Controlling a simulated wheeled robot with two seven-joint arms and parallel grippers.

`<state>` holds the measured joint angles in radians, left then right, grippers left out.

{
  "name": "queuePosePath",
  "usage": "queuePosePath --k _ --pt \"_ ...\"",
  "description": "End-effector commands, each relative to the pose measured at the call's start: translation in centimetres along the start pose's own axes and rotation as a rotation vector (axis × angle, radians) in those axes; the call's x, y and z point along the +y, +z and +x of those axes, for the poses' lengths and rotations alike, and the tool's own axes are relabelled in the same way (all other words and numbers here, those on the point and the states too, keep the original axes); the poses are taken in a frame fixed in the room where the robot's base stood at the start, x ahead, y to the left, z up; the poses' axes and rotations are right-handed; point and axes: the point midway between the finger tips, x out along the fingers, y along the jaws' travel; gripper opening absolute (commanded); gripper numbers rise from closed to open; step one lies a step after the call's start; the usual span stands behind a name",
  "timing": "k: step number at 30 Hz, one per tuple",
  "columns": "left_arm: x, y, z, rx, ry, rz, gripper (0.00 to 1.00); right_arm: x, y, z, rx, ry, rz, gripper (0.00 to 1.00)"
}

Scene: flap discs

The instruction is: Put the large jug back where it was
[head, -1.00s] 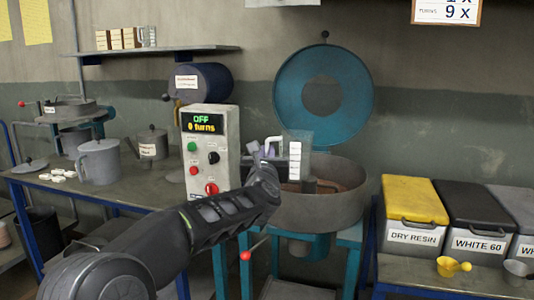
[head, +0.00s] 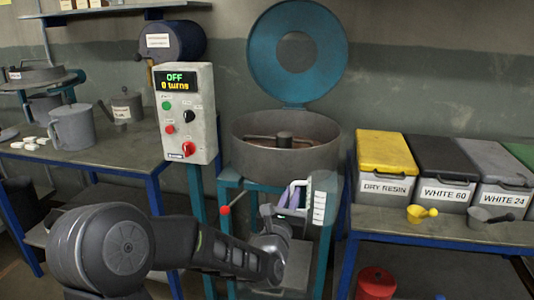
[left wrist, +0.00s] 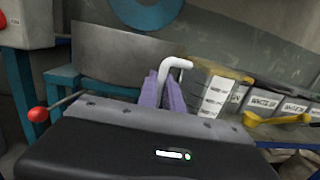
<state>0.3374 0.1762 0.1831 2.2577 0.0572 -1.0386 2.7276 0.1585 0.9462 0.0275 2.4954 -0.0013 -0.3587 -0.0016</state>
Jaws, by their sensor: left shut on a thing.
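A pale grey jug (head: 320,205) with a white handle and a strip of white marks is in my left gripper (head: 290,198). The lavender fingers are shut on its white handle. In the head view it hangs in front of the blue mixer stand, below the rim of the round pan (head: 285,150). The jug (left wrist: 213,90) and the handle between the fingers (left wrist: 168,90) also show in the left wrist view. I cannot tell what is inside it. My right gripper is not in view.
A control box (head: 188,112) reads OFF, 0 turns. A red-knobbed lever (head: 226,210) is near my forearm. Labelled bins, including DRY RESIN (head: 385,165), and scoops (head: 421,213) stand on the right bench. A grey pitcher (head: 72,128) stands on the left table.

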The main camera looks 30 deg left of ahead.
Motion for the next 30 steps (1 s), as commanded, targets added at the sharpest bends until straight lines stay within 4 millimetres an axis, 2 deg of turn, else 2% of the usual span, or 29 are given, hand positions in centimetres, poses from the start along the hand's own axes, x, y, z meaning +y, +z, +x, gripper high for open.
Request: queuePosePath --k 1,3,11,19,21,23,26,30 --pt "-1.7 -2.3 -0.9 0.010 -0.035 -0.005 0.00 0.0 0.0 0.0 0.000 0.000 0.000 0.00" --pt "-3.7 -4.7 -1.9 0.010 -0.074 -0.010 0.00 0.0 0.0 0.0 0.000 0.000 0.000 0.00" --pt "-9.4 -11.6 -4.9 0.007 -0.190 -0.022 0.00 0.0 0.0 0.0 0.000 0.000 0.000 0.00" --pt "-10.9 -13.8 -5.8 0.004 -0.220 -0.030 0.00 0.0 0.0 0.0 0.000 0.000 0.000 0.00" --pt "-11.9 -15.2 -6.3 0.014 -0.242 -0.030 0.00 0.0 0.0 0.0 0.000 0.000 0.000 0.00" --pt "-12.4 -15.6 -6.6 0.009 -0.250 -0.034 0.00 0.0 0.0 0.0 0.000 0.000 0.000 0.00" --pt "-12.7 -15.9 -6.7 0.010 -0.255 -0.034 0.00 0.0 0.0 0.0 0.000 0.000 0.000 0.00" --pt "-12.4 -15.4 -6.5 -0.002 -0.249 -0.033 0.00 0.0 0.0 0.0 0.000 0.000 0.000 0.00"
